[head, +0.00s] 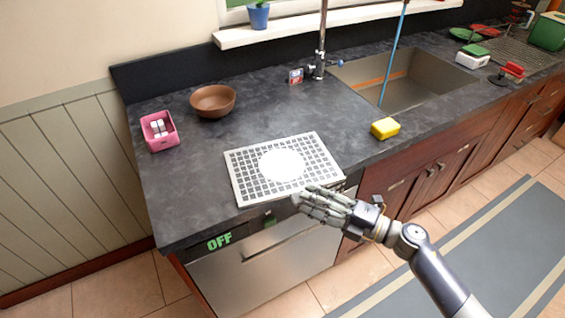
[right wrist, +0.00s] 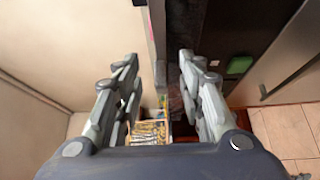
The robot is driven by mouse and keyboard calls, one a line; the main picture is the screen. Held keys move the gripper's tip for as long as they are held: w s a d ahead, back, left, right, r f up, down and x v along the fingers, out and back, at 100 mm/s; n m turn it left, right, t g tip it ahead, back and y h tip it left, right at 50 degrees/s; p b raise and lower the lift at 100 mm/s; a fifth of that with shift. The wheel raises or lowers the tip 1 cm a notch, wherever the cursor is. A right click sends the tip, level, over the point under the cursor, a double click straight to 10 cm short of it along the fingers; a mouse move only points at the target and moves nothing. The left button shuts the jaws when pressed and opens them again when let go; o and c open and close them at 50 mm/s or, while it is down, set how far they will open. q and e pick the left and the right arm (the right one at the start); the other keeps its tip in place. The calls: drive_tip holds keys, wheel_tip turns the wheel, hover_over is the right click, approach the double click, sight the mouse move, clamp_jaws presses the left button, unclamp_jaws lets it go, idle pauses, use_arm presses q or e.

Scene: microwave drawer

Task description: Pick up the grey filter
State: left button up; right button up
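The grey filter (head: 240,187) is a flat, light grey panel with a grid of square holes and a bright white middle. It lies on the dark counter at the front edge, above the steel drawer front, in the head view. My right gripper (head: 306,201) is at the filter's near right edge, by the counter's front edge. In the right wrist view its fingers (right wrist: 160,64) are spread, with a dark narrow edge showing between them. I cannot tell whether the fingers touch the filter. My left gripper is not in view.
A pink holder (head: 158,143) and brown bowl (head: 213,115) stand behind left. A yellow sponge (head: 385,128) lies to the right, near the sink (head: 415,82). The drawer front (head: 265,270) shows a green OFF sign (head: 219,240). The counter left of the filter is clear.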

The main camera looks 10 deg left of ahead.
drive_tip(key=shift+x, duration=0.85)
clamp_jaws()
drive_tip(key=s+r, duration=0.2)
drive_tip(key=s, duration=0.6)
drive_tip(key=s+a+r+b, duration=0.1)
drive_tip(key=s+r, duration=0.2)
drive_tip(key=s, duration=0.5)
drive_tip(key=shift+a, duration=0.15)
